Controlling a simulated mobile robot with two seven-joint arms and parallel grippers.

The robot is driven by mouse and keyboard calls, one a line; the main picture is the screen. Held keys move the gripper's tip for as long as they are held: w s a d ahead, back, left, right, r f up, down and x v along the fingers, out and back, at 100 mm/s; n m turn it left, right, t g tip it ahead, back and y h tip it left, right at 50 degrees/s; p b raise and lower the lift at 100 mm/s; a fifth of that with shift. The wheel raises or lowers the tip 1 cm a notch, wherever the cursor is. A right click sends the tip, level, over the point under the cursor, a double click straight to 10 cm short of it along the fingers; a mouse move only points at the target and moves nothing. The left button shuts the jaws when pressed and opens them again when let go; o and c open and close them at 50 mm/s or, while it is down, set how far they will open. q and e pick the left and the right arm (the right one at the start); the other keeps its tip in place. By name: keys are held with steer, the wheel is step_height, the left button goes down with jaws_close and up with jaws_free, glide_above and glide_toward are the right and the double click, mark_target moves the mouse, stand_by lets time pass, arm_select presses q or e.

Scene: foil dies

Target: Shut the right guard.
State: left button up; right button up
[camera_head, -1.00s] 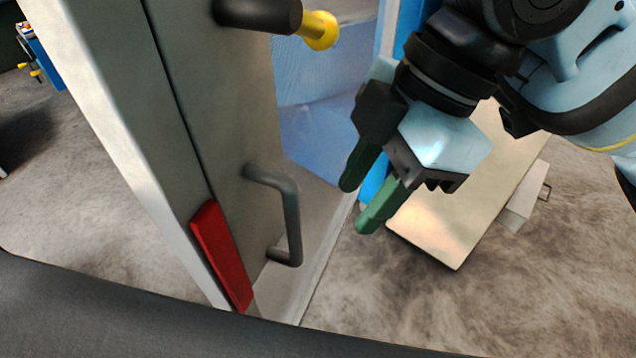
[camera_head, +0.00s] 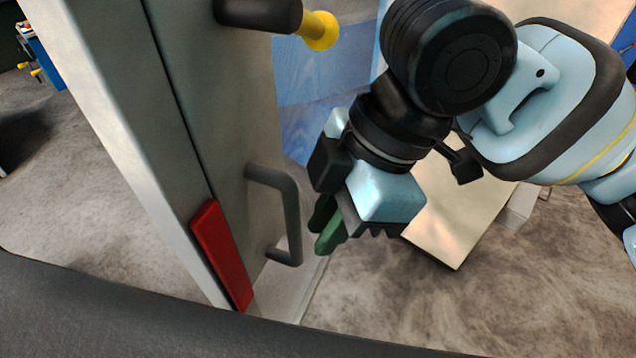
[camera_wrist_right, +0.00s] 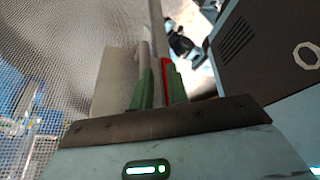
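The guard looks like the tall grey panel (camera_head: 225,120) at the left of the head view. My left gripper is out of view.
A black arm with a yellow knob (camera_head: 320,31) sticks out above the handle. A bluish surface (camera_head: 312,85) shows behind the panel. A beige table-like top (camera_head: 455,215) stands at the right. Bare grey floor (camera_head: 400,315) lies in front.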

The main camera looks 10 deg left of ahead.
steer(key=shift+f, duration=0.1)
jaws_close()
stand_by(0.4)
stand_by(0.5)
steer(key=o, duration=0.6)
jaws_free()
steer(key=shift+c, duration=0.2)
